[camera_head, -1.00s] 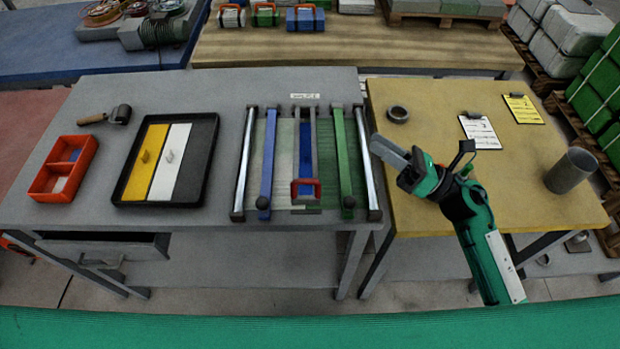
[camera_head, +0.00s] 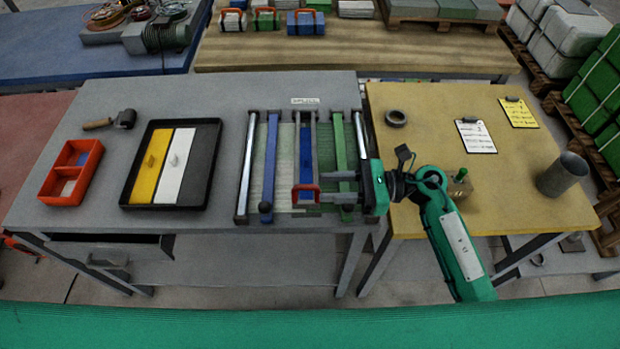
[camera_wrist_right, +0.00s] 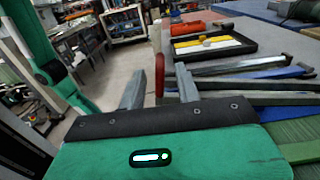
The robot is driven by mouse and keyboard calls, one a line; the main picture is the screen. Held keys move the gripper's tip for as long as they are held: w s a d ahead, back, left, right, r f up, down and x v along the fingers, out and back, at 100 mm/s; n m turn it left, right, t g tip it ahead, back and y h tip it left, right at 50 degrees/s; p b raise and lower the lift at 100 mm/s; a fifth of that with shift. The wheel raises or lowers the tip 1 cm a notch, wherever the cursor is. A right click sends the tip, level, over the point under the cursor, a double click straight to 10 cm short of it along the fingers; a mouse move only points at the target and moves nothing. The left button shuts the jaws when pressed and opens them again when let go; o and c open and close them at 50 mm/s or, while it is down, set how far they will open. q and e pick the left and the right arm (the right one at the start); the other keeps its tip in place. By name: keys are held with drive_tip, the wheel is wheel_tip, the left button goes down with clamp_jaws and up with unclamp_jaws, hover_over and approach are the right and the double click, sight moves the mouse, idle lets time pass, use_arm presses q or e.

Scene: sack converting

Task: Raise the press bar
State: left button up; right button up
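The splicing fixture on the grey table holds a blue bar (camera_head: 270,165), a green bar (camera_head: 340,150) and a middle blue bar (camera_head: 306,152) with a red handle (camera_head: 305,194) at its front end. I cannot tell by label which is the press bar. My right gripper (camera_head: 325,187) is open, just right of the red handle, its fingers pointing left over the green bar's front end. In the right wrist view the red handle (camera_wrist_right: 158,77) shows between the two spread fingers (camera_wrist_right: 160,88), with gaps beside it. My left gripper is out of view.
A black tray (camera_head: 214,165) with yellow and white plates, a red bin (camera_head: 72,172) and a roller (camera_head: 122,118) lie on the left. The yellow table holds a tape roll (camera_head: 396,118), clipboards (camera_head: 476,136), a grey cylinder (camera_head: 562,175) and a small block with a green knob (camera_head: 459,186).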

sight(310, 185)
drive_tip(key=a+p, duration=0.1)
drive_tip(key=a, duration=0.4)
clamp_jaws()
